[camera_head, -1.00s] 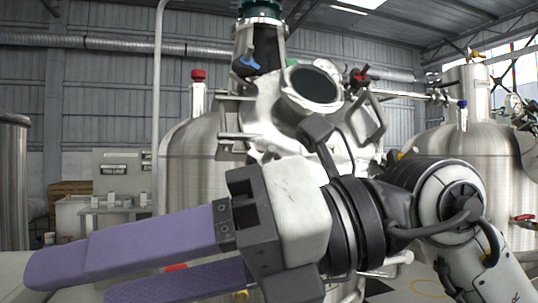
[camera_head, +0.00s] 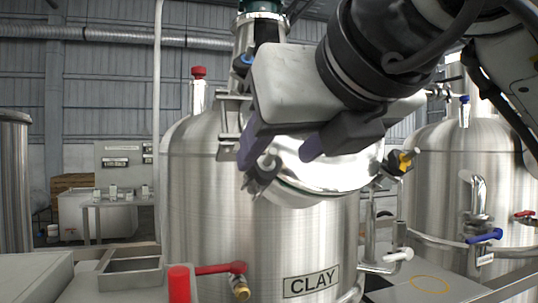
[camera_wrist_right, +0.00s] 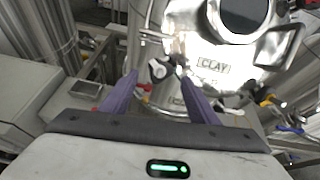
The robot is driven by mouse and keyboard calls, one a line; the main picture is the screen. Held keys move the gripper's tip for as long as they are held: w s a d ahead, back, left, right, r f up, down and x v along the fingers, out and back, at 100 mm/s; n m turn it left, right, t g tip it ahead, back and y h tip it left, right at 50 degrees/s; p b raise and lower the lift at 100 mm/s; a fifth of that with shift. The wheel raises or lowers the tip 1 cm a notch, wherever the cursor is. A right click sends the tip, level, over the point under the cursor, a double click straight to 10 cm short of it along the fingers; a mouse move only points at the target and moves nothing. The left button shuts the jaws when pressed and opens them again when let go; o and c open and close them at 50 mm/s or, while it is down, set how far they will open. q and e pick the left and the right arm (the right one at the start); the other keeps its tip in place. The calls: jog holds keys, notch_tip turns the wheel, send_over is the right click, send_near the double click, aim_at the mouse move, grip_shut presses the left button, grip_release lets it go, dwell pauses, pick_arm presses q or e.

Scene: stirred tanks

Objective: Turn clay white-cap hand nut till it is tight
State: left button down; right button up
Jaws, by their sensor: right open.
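The clay tank (camera_head: 210,215) stands in the middle of the head view, with its CLAY label (camera_head: 312,281) low on the front. A dark hand nut with a white cap (camera_head: 265,165) sits at the left front edge of the tank's shiny round lid (camera_head: 340,172). My right gripper (camera_head: 277,157) comes down from the upper right, open, with its purple fingers close to the nut. In the right wrist view the white-capped nut (camera_wrist_right: 158,69) shows between the two fingertips, with nothing visibly gripped. Whether the fingers touch it I cannot tell. My left gripper is not in view.
A yellow-capped hand nut (camera_head: 405,160) sits at the lid's right side. A red-handled valve (camera_head: 235,268) and a white-handled valve (camera_head: 398,256) stick out lower down. A second tank (camera_head: 430,180) with a blue-handled valve (camera_head: 485,236) stands at right.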

aim_at(269, 164)
jog(key=shift+p+x, duration=0.35)
jog(key=shift+x, duration=1.9)
